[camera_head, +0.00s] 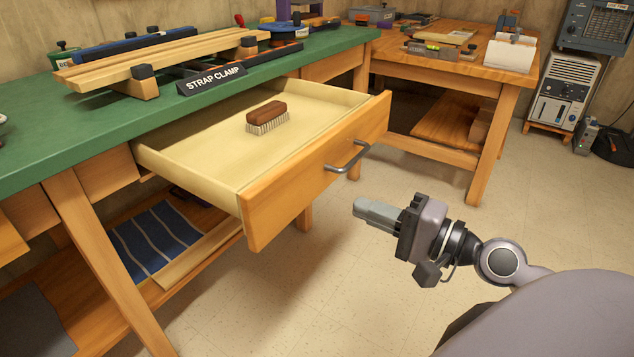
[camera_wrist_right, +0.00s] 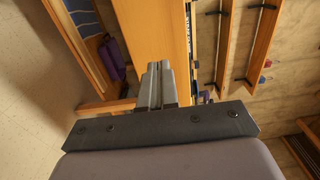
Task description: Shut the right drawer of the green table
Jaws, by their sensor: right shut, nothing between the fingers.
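The green table (camera_head: 325,42) runs along the left and back of the head view. Its right drawer (camera_head: 310,186) is pulled far out, with a wooden front and a grey bar handle (camera_head: 347,158). A brown brush (camera_head: 267,117) with pale bristles lies inside on the drawer floor. My right gripper (camera_head: 362,208) is shut and empty, in front of the drawer front and a little below the handle, apart from it. In the right wrist view its closed fingers (camera_wrist_right: 159,84) point toward an orange wooden surface, likely the drawer front. My left gripper is not in view.
On the green table lie wooden boards (camera_head: 150,62) with clamps and a black "STRAP CLAMP" sign (camera_head: 212,80). A wooden workbench (camera_head: 470,84) stands at the back right. A blue striped cloth (camera_head: 155,243) lies on the lower shelf. The floor (camera_head: 425,180) before the drawer is clear.

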